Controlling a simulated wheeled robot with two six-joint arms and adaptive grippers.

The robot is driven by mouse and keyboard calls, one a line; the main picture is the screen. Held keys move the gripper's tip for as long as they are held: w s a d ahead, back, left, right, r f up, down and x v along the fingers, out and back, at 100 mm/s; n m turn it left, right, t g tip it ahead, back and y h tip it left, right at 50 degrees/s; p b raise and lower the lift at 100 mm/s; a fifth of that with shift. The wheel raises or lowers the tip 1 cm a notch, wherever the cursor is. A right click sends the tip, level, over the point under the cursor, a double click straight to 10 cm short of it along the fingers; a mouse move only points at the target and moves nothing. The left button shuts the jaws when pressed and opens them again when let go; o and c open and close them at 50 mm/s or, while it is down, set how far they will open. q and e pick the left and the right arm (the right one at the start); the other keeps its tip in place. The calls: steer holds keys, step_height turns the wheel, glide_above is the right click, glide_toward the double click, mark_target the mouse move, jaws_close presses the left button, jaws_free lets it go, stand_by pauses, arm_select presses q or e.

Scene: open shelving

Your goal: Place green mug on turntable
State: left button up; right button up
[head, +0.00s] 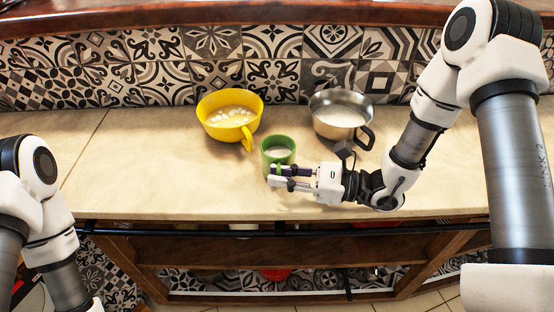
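The green mug (277,145) stands upright on the cream counter (170,185), near the middle, with pale contents or a pale inside. My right gripper (276,176) reaches in from the right, its fingers pointing left at the mug's near side. The two fingers overlap the lower front of the mug in the picture. I cannot tell whether they are closed on it or on a handle. My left arm shows at the left edge, but its gripper is out of view. I see no turntable in this view.
A yellow pot (213,128) with white pieces stands behind left of the mug, its handle close to it. A steel pan (325,128) with a dark handle stands behind right. The counter's left side is clear. A dark rail (200,229) runs along the front; a red object (275,274) is below.

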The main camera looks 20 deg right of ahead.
steer(key=shift+w+a, duration=0.1)
steer(key=shift+a, duration=0.25)
jaws_close()
steer(key=shift+r, duration=0.2)
